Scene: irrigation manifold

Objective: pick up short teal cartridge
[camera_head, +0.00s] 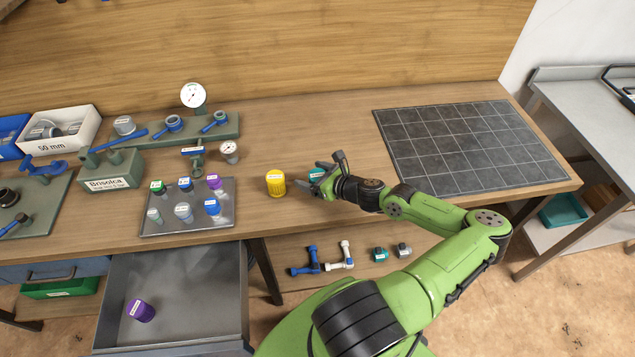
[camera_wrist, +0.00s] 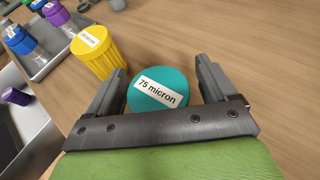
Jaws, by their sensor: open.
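The short teal cartridge (camera_wrist: 150,84) has a round top with a white "75 micron" label. In the wrist view it sits between the two open fingers of my gripper (camera_wrist: 160,90), with a gap to the right finger and the left finger close beside it. I cannot tell whether any finger touches it. In the head view the teal cartridge (camera_head: 316,174) stands on the workbench, partly hidden by my gripper (camera_head: 308,188).
A yellow cartridge (camera_head: 276,184) stands just left of my gripper. A metal tray (camera_head: 165,224) holds several small cartridges further left. A dark grid mat (camera_head: 465,145) lies to the right. An open drawer (camera_head: 185,290) below holds a purple cartridge (camera_head: 139,310).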

